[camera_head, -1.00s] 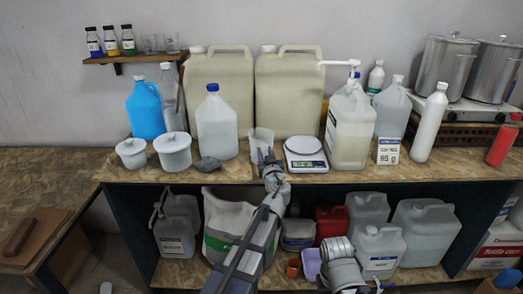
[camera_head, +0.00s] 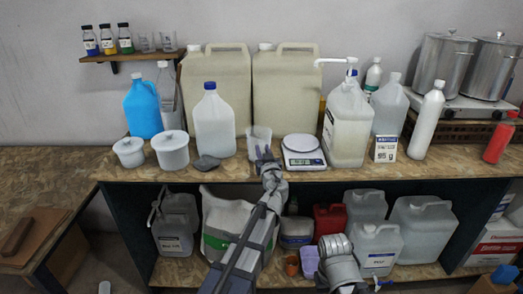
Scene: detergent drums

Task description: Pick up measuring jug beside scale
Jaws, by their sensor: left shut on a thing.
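The measuring jug (camera_head: 258,135) is a small translucent vessel on the upper shelf, left of the scale. The white scale (camera_head: 303,152) has a dark display on its front edge. My left gripper (camera_head: 263,155) reaches up from below, shut on the jug, and its fingers cover part of the jug's front. The jug's base is partly hidden, so I cannot tell whether it is clear of the shelf. My right arm shows at the lower middle, but its fingertips cannot be made out.
Large beige drums (camera_head: 286,90) stand behind. A pump canister (camera_head: 347,125) stands right of the scale. The lower shelf holds several jugs.

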